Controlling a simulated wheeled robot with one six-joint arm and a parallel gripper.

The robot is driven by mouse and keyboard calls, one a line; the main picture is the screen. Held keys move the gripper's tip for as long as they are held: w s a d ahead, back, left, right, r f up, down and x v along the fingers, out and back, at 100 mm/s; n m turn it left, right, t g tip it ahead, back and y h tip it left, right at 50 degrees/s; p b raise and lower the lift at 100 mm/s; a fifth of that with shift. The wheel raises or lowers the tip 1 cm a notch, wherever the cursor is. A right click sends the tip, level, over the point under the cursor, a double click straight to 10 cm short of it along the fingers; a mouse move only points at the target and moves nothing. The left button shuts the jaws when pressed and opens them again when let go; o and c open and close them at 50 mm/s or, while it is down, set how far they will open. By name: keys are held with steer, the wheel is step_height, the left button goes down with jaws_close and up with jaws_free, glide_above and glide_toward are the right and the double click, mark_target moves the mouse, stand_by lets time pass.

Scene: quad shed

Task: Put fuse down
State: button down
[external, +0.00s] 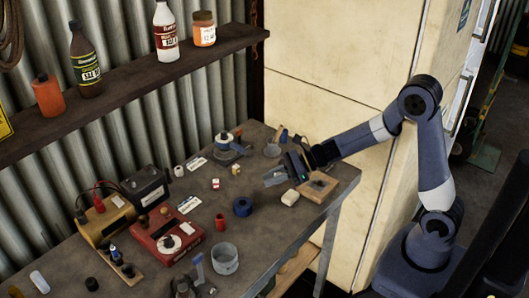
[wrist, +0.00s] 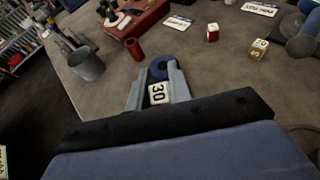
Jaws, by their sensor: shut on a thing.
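In the wrist view my gripper (wrist: 156,80) is shut on a small white fuse (wrist: 157,94) marked "30", which sits between the two grey fingers. In the external view my gripper (external: 272,178) is over the right part of the workbench (external: 270,232), its fingers pointing left. The held fuse cannot be made out there. Its height above the bench is hard to tell. A red-and-white fuse block (wrist: 212,33) and a tan one marked "50" (wrist: 258,49) stand on the bench beyond; they also show in the external view, red (external: 215,184) and tan (external: 236,170).
A blue ring (external: 242,207) lies beyond my fingertips. A wooden box (external: 318,187) and a pale block (external: 290,198) are near my gripper. A grey cup (external: 225,259), red tube (external: 220,222) and red device (external: 166,236) stand farther left. Bare bench lies between the ring and the fuse blocks.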

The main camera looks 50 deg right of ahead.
steer(key=d+f+m+t+h, duration=0.1)
steer(key=d+m+h, duration=0.1)
steer(key=d, duration=0.3)
steer(key=d+f+m+t+h, duration=0.1)
steer(key=d+m+h, duration=0.1)
steer(key=d, duration=0.3)
steer(key=d+f+m+t+h, duration=0.1)
steer(key=d+m+t+h, duration=0.1)
steer(key=d, duration=0.4)
steer(key=shift+s, duration=0.25)
steer(key=shift+s+d+f+m+h, duration=0.15)
steer(key=shift+d+m+h, duration=0.2)
steer(key=shift+d, duration=0.2)
steer(key=shift+a, duration=0.15)
steer(key=a+r+n+g+y, duration=0.2)
steer(key=a+n+g+y, duration=0.15)
steer(key=a, duration=0.65)
steer(key=a+r+n+g+y, duration=0.2)
steer(key=a+n+y, duration=0.2)
steer(key=a, duration=0.5)
steer(key=s+a+n+g+y, duration=0.2)
steer(key=s+a+n+g, duration=0.5)
steer(key=a, duration=0.6)
steer(key=shift+s+a+f, duration=0.25)
steer(key=shift+s, duration=0.1)
steer(key=shift+f, duration=0.1)
